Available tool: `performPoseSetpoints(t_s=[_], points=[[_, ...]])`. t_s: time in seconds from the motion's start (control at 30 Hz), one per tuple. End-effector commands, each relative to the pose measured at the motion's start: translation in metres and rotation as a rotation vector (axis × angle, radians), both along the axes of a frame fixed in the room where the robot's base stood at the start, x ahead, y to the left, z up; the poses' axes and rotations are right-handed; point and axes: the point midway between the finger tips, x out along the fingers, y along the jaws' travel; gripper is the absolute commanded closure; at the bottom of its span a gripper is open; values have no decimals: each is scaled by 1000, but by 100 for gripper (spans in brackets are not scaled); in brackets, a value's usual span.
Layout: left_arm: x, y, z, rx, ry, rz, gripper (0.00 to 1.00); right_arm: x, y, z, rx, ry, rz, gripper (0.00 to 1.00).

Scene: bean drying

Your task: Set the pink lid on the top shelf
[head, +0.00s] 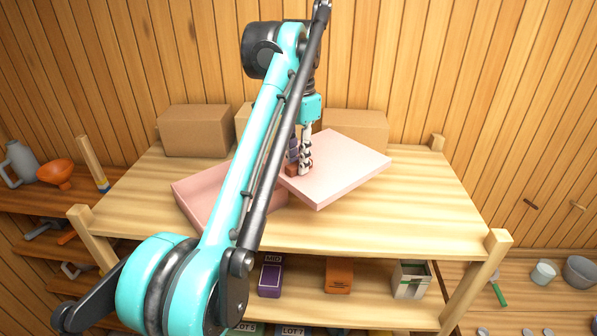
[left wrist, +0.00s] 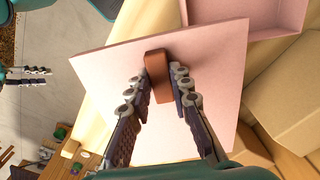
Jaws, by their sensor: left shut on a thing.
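The pink lid (head: 345,165) is a flat square panel over the top shelf (head: 420,215), right of the open pink box (head: 203,193). Its left part overlaps the box in the head view; I cannot tell whether it touches the shelf. My left gripper (head: 302,168) is shut on the lid's brown handle. In the left wrist view the handle (left wrist: 157,75) sits between the fingertips (left wrist: 157,82), and the lid (left wrist: 215,75) spreads around it. The box (left wrist: 255,12) shows behind it. My right gripper (left wrist: 30,76) shows small at the left edge of that view, its opening unclear.
Cardboard boxes (head: 195,130) stand along the back of the top shelf, with another at the right (head: 357,130). The right and front of the top shelf are bare. Corner posts (head: 497,245) rise at its edges. The shelf below holds several small boxes (head: 339,275).

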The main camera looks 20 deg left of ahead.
Motion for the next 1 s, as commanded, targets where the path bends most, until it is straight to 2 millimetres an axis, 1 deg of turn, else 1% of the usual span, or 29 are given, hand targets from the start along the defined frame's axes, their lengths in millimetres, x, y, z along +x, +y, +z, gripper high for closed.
performPoseSetpoints(t_s=[0.1,0.23,0.53,0.9,1.0], points=[[-1,0,-18,0,0,0,100,0,0,0,0,0,0,60],[0,0,-30,0,0,0,100,0,0,1,0,0,0,60],[0,-1,-33,0,0,0,100,0,0,0,0,0,0,60],[-1,-1,-44,0,0,0,100,0,0,-6,0,0,0,60],[-1,-1,-44,0,0,0,100,0,0,-6,0,0,0,60]])
